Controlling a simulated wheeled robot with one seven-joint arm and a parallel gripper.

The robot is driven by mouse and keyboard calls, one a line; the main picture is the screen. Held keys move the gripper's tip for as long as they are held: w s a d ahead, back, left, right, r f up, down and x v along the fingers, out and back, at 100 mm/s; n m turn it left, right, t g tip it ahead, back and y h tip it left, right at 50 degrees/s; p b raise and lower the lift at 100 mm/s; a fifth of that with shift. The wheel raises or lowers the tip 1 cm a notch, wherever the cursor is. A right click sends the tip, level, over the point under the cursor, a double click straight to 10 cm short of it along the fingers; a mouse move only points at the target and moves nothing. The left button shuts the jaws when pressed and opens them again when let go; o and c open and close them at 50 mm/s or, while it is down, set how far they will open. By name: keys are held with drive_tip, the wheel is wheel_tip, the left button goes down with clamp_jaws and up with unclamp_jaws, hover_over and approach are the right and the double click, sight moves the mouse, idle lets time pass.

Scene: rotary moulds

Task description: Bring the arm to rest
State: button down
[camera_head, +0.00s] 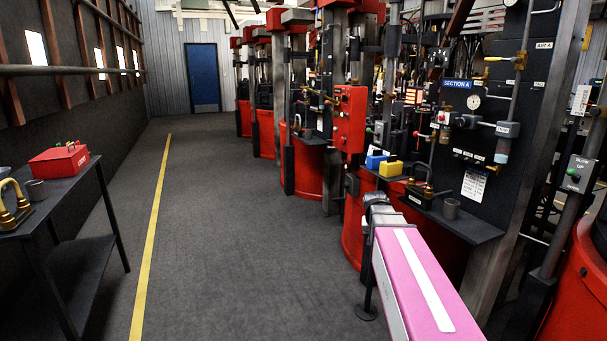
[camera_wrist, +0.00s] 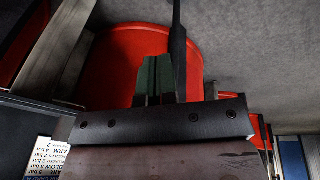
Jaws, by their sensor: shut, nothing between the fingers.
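My gripper (camera_wrist: 154,75) shows in the wrist view as two dark green fingers, side by side and shut with nothing between them. Beyond them is a red rounded machine base (camera_wrist: 112,62), with grey floor (camera_wrist: 250,40) beside it. I cannot tell the exact gap between the fingers and the red base. A label with upside-down print (camera_wrist: 48,158) shows at the lower left of that view. I do not make out my gripper in the head view.
A left table (camera_head: 85,185) bears a red box (camera_head: 59,165). The aisle (camera_head: 215,220) is clear to a blue door (camera_head: 203,78).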

drive_tip(key=s+a+f+n+g+y, duration=0.1)
drive_tip(key=s+a+f, duration=0.3)
drive_tip(key=s+f, duration=0.2)
drive_tip(key=s+a+f+n+g+y, duration=0.1)
drive_tip(key=s+a+f, duration=0.3)
drive_tip(key=s+f, duration=0.3)
drive_tip(key=shift+s+f, duration=0.25)
drive_tip(key=shift+s, duration=0.9)
